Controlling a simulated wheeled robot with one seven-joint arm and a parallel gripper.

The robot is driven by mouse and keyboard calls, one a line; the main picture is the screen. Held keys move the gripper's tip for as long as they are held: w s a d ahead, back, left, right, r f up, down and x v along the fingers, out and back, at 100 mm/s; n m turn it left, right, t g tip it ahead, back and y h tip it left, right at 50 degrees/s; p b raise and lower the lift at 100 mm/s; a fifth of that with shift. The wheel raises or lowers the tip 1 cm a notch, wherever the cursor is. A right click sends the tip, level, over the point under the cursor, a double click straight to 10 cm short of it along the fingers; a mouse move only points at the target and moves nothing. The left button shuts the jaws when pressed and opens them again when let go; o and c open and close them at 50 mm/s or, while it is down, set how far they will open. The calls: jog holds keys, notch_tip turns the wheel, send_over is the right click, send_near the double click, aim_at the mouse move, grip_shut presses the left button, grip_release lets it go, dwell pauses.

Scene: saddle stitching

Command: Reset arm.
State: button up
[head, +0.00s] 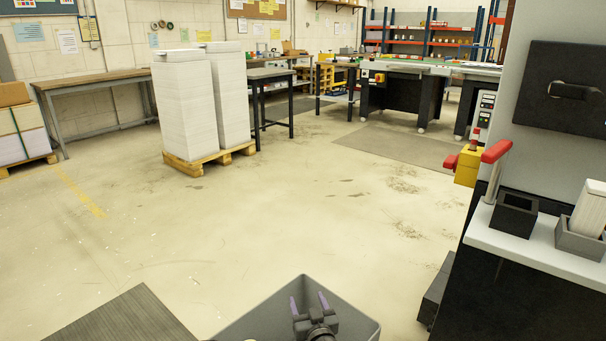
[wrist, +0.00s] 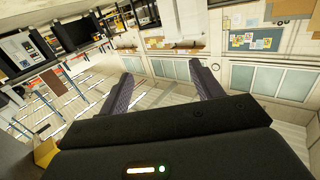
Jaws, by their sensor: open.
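My gripper (head: 309,304) shows at the bottom middle of the head view, in front of a grey bin. Its two purple-grey fingers point up and stand apart. In the wrist view my gripper (wrist: 160,88) is open, with nothing between the fingers. Behind them that view shows the far walls, windows and ceiling, tilted.
The grey bin (head: 352,312) is close around my gripper in the picture. A machine with a white ledge (head: 540,243) and a red-ended lever (head: 496,152) stands at the right. Paper stacks (head: 185,110) stand on a pallet (head: 200,162) at the back left. The middle floor is clear.

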jog(key=s+d+m+g+h, duration=0.3)
jog(key=d+m+h, duration=0.1)
jog(key=d, duration=0.3)
jog(key=s+d+m+g+h, duration=0.2)
jog(key=d+m+g+h, duration=0.1)
jog(key=d, duration=0.4)
jog(key=s+r+n+g+y, duration=0.15)
jog(key=s+r+g, duration=0.35)
jog(key=s, duration=0.6)
jog(key=s+r+n+g+y, duration=0.1)
jog(key=s+r+n+g, duration=0.2)
jog(key=s+r, duration=0.65)
jog(key=w+r+p+v, duration=0.1)
jog(key=w+p+v, duration=0.2)
jog(key=p+v, duration=1.4)
jog(key=w+d+p+v, duration=0.1)
jog(key=w+p+v, duration=0.3)
jog(key=p+v, duration=1.4)
jog(key=r+p, duration=0.1)
jog(key=p, duration=0.2)
jog(key=shift+p, duration=0.35)
jog(key=shift+s+d+r, duration=0.1)
jog(key=shift+r, duration=0.05)
jog(key=shift+c, duration=0.5)
